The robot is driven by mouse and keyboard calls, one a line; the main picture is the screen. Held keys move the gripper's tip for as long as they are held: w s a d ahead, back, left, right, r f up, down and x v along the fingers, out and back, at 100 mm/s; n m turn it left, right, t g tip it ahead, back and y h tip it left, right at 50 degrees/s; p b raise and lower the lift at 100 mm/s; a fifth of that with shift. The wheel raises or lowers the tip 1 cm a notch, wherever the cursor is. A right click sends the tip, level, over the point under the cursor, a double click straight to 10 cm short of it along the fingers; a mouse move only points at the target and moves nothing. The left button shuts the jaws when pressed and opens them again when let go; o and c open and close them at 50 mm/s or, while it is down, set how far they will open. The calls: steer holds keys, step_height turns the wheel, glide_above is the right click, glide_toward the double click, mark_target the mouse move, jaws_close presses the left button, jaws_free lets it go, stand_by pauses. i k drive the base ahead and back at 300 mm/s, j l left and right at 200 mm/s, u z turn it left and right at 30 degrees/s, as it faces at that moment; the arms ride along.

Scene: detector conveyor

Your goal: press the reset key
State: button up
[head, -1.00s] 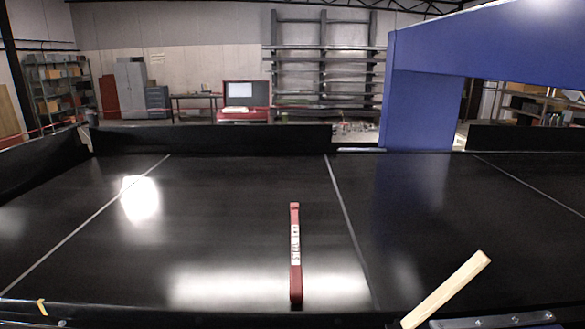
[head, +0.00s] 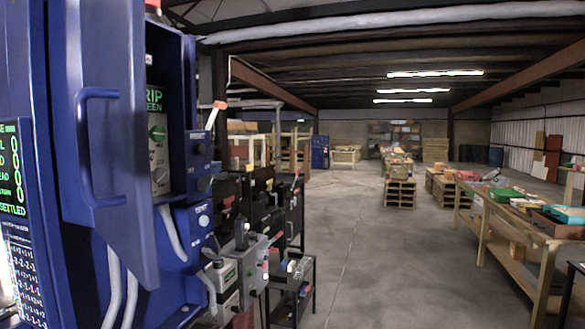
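A blue control cabinet (head: 103,110) fills the left side of the head view, close to me. Its door with a curved handle (head: 88,145) stands open. Behind the door edge a panel (head: 158,140) shows partly hidden green lettering and a green-marked knob. A display (head: 12,170) with green figures and the word "SETTLED" is at the far left edge. Small knobs and buttons sit on the cabinet side (head: 200,220), and grey control boxes (head: 240,262) stand beside it. I cannot tell which of these is the reset key. My gripper is not in view.
A dark cart (head: 292,295) with items stands right of the control boxes. A wooden bench (head: 530,245) loaded with trays and boxes runs along the right. Pallets (head: 400,192) stand farther back. The concrete floor (head: 370,265) between is clear.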

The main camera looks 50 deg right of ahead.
mark_target(200, 147)
steer(key=k+l+z, duration=0.1)
steer(key=l, duration=0.25)
steer(key=k+l+z, duration=0.15)
steer(key=l, duration=0.2)
steer(key=k+l+z, duration=0.1)
steer(key=l, duration=0.3)
steer(key=k, duration=0.1)
